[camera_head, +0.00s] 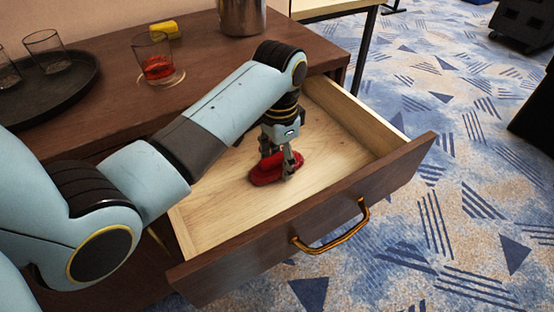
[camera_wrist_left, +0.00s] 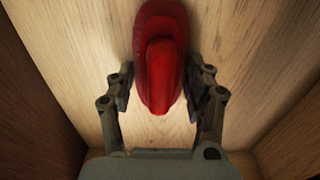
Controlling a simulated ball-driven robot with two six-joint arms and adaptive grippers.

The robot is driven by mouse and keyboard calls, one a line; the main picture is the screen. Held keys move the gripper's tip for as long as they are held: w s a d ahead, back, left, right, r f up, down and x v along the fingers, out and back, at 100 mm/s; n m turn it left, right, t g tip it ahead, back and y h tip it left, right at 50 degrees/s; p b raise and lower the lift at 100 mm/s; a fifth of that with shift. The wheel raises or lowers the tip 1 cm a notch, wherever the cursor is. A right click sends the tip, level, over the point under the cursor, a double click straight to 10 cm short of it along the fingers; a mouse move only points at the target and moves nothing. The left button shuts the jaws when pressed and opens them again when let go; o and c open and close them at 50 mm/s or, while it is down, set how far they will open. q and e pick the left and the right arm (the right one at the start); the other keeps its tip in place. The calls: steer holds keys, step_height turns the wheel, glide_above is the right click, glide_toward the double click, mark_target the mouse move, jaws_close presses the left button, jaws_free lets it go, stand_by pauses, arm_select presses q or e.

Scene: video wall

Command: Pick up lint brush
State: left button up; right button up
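The lint brush (camera_head: 267,171) is a red, rounded object lying in the open wooden drawer (camera_head: 225,205). My left gripper (camera_head: 281,163) reaches down into the drawer from above, at the brush. In the left wrist view, the red brush (camera_wrist_left: 160,50) lies between the two fingers of the left gripper (camera_wrist_left: 160,90). The fingers stand apart on both sides of it, with a small gap visible at least on the left. The brush's top end runs out of that view. My right gripper is not in view.
The drawer front (camera_head: 310,235) has a brass handle (camera_head: 335,237). Patterned carpet (camera_head: 455,200) lies to the right.

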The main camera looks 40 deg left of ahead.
mark_target(279, 154)
arm_select(q)
steer(key=c, duration=0.6)
step_height(279, 154, up, 10)
steer(key=shift+r+p, duration=0.1)
steer(key=shift+p, duration=1.05)
steer(key=o, duration=0.5)
steer(key=c, duration=0.3)
steer(key=shift+c, duration=0.2)
